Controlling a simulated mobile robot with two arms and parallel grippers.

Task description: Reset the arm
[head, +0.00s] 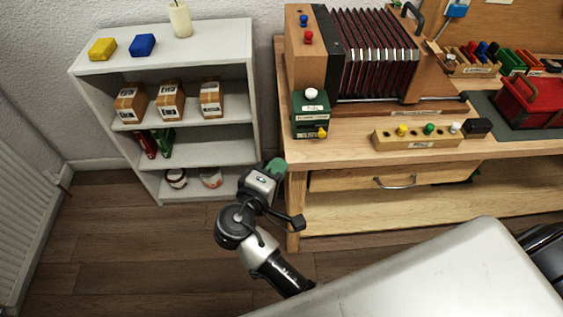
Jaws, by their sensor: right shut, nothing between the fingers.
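My right arm reaches up from the bottom centre, over the floor between the shelf and the workbench. Its gripper (277,174) is close to the bench's left front corner, with nothing seen held in it. A small green patch shows at its tip, and the fingers are too small to make out clearly. My left gripper is not in view.
A white shelf (190,51) with boxes, coloured blocks and a candle stands at left. The wooden workbench (350,150) holds a bellows device (375,55), a peg block (415,137) and a red crate (530,105). A radiator (25,220) is at far left. Floor (140,245) is clear.

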